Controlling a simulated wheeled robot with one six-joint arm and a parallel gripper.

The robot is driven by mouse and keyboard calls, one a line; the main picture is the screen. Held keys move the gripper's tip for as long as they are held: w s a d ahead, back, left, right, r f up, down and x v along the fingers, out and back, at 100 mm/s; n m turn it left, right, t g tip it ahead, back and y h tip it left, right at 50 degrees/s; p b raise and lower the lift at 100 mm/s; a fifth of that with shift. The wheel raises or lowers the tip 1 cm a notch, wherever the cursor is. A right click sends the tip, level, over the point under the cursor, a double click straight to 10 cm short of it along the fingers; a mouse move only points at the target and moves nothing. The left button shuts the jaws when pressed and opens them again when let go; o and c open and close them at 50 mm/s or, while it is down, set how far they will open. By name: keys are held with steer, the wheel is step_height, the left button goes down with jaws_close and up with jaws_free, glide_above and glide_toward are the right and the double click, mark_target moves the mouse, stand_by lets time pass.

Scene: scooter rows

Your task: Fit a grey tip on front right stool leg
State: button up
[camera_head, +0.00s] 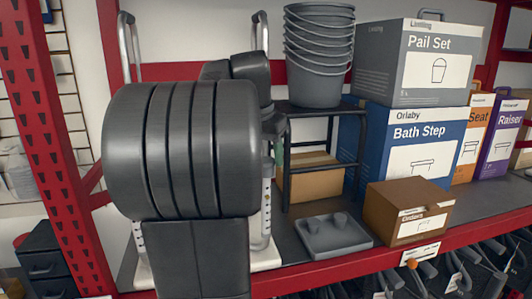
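A dark stool (287,165) stands on the grey shelf, with a stack of grey pails on its top. Its front left leg shows down to the shelf; the lower end of its right-hand leg (361,150) is hard to make out. A grey tray (318,251) lies on the shelf in front of the stool.
Grey pails (318,70) are stacked on the stool. A brown box (408,210) stands right of the tray. A blue Bath Step box (415,145) carries a Pail Set box (415,60). A white-legged frame (266,210) is partly hidden on the left. A red shelf edge (340,272) runs along the front.

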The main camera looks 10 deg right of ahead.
steer(key=shift+o, duration=0.6)
steer(key=shift+r, duration=0.1)
steer(key=shift+r, duration=0.3)
steer(key=v, duration=1.2)
steer(key=shift+r, duration=0.3)
steer(key=shift+w+d+f, duration=0.1)
steer(key=shift+f, duration=0.05)
steer(key=x, duration=1.3)
steer(key=shift+s+f, duration=0.1)
steer(key=shift+s, duration=0.1)
steer(key=shift+r, duration=0.3)
